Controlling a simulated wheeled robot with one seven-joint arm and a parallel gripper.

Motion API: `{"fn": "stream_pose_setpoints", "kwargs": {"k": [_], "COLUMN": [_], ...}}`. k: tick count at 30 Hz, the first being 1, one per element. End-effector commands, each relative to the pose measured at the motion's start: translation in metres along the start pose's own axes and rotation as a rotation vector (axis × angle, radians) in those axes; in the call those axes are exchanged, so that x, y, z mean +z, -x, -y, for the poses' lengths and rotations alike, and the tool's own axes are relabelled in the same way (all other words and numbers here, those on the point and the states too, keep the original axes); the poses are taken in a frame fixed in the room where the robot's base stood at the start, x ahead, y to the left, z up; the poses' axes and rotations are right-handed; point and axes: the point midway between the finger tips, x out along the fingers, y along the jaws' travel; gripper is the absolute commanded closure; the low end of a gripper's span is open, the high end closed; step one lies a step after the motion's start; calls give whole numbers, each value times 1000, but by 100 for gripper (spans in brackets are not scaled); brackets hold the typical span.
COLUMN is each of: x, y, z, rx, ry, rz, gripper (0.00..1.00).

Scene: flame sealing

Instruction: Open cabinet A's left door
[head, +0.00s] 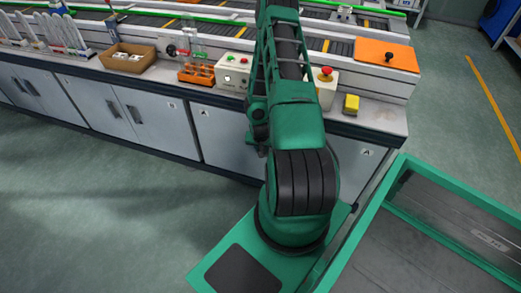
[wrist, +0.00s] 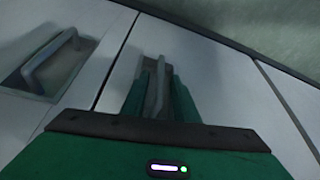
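Cabinet A's left door (head: 221,135) is a light grey panel marked "A" under the workbench. In the head view my green arm hides its handle and my gripper. The right door (head: 352,165), also marked "A", is partly behind my arm. In the wrist view, the two green fingers of my gripper (wrist: 157,75) stand on either side of a grey bar handle (wrist: 158,92). The fingers look spread, with the bar between them; contact is not clear. A second handle (wrist: 50,60) sits across the door seam to the left. Both doors look shut.
The bench top above holds a cardboard box (head: 128,58), an orange rack (head: 196,74), a control box (head: 233,72) and a yellow block (head: 351,104). Open floor (head: 90,210) lies in front of the cabinets at left.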

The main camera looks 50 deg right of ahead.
Motion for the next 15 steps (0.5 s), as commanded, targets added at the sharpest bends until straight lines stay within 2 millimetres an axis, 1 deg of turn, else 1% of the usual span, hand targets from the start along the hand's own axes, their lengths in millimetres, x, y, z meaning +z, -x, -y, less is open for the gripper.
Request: {"fn": "stream_pose_setpoints", "kwargs": {"k": [6, 7, 8, 9, 10, 15], "x": [0, 0, 0, 0, 0, 0], "y": [0, 0, 0, 0, 0, 0], "z": [0, 0, 0, 0, 0, 0], "rx": [0, 0, 0, 0, 0, 1], "ry": [0, 0, 0, 0, 0, 0], "rz": [0, 0, 0, 0, 0, 0], "gripper": [73, 78, 85, 94, 100, 100]}}
